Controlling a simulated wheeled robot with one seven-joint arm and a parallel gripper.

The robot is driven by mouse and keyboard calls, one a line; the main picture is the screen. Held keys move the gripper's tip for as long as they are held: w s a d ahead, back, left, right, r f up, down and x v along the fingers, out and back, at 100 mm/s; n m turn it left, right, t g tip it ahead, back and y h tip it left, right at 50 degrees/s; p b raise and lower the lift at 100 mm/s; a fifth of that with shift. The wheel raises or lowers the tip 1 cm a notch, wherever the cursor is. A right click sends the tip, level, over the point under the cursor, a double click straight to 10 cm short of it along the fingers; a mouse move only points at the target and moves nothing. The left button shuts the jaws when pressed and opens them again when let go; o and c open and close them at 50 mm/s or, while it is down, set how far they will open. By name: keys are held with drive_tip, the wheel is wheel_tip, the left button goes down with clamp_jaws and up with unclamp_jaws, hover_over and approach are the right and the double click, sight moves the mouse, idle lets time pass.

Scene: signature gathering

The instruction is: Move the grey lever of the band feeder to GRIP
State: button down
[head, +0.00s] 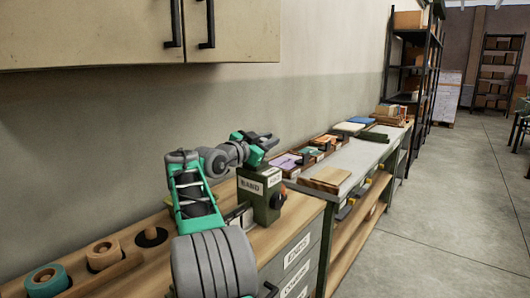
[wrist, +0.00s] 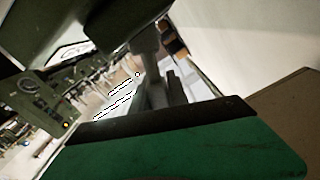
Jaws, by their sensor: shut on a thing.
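The band feeder (head: 258,197) is a dark green box with a BAND label, standing at the right end of the wooden worktop. My gripper (head: 266,146), grey and green, is just above its top. In the wrist view a grey bar (wrist: 147,58), which looks like the grey lever, stands between the dark jaw parts of my gripper (wrist: 150,85). My gripper is shut on it. In the head view the lever is hidden by my gripper, and its setting and any GRIP mark cannot be read.
Tape rolls on a wooden holder (head: 103,256) lie left on the worktop. Labelled drawers (head: 297,252) are below it. A wall cabinet (head: 130,30) hangs above. A grey bench (head: 357,158) with trays and pads stands beyond. The floor (head: 450,200) at the right is clear.

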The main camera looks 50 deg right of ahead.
drive_tip(key=shift+s+f+m+b, duration=0.1)
drive_tip(key=shift+s+m+b, duration=0.15)
drive_tip(key=shift+m+b, duration=0.15)
drive_tip(key=c, duration=1.3)
unclamp_jaws()
drive_tip(key=a, duration=0.7)
drive_tip(key=shift+a, duration=0.4)
